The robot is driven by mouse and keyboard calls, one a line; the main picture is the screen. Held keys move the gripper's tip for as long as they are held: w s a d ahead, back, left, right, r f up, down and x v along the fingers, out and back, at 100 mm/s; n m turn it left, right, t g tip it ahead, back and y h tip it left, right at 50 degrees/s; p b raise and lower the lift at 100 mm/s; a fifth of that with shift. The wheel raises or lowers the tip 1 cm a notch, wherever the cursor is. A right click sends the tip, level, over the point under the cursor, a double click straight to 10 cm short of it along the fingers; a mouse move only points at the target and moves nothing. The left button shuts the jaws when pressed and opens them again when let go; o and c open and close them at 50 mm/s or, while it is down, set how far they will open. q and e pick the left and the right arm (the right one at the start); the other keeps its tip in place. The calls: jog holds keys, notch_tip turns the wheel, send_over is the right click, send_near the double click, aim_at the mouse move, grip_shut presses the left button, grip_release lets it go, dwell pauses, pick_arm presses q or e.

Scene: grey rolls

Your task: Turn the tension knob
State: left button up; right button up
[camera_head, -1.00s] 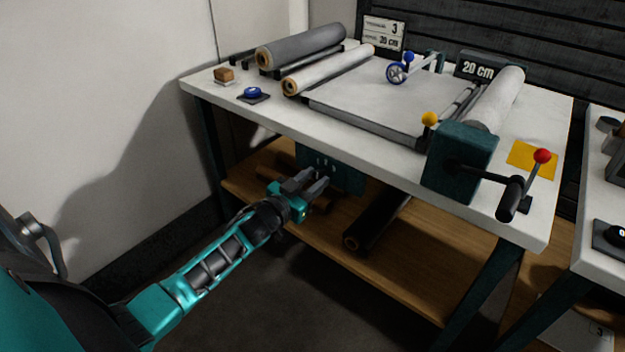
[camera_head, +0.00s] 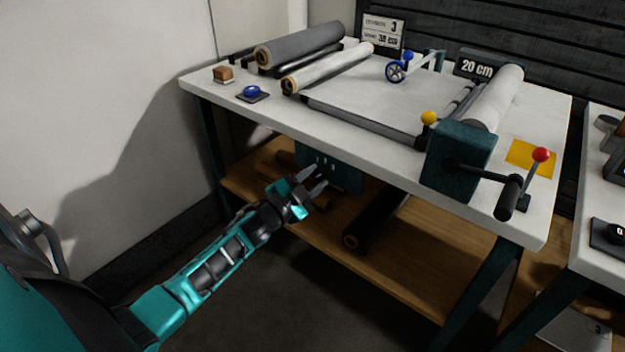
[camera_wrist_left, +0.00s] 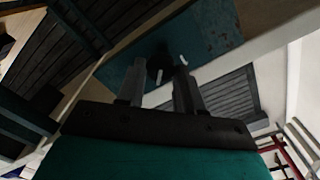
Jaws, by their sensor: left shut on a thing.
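A teal panel (camera_head: 345,176) hangs under the front edge of the white table and also fills the upper middle of the left wrist view (camera_wrist_left: 205,35). The dark round tension knob (camera_wrist_left: 159,67) sits on this panel, with a pale mark beside it. My left gripper (camera_head: 314,181) is at the panel. Its fingers (camera_wrist_left: 158,80) are closed on the knob, one on each side. In the head view the gripper hides the knob. My right gripper is not in view.
A dark roll (camera_head: 375,220) lies on the wooden shelf (camera_head: 420,265) below.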

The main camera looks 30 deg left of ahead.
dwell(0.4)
pick_arm(q)
jog(key=o, duration=1)
jog(key=s+a+p, duration=0.1)
jog(key=s+p, duration=0.1)
jog(key=s, duration=1.1)
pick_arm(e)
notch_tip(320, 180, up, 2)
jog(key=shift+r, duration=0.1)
pick_arm(q)
jog(key=s+d+n+g+p, duration=0.3)
jog(key=s+d+p, duration=0.2)
jog(key=d, duration=0.4)
jog(key=s+d+n+g+h+p, duration=0.1)
jog(key=s+d+n+g+p, duration=0.3)
jog(key=d, duration=0.5)
jog(key=shift+s+d+r+p, duration=0.15)
jog(key=shift+s+r+p, duration=0.2)
jog(key=shift+s, duration=0.55)
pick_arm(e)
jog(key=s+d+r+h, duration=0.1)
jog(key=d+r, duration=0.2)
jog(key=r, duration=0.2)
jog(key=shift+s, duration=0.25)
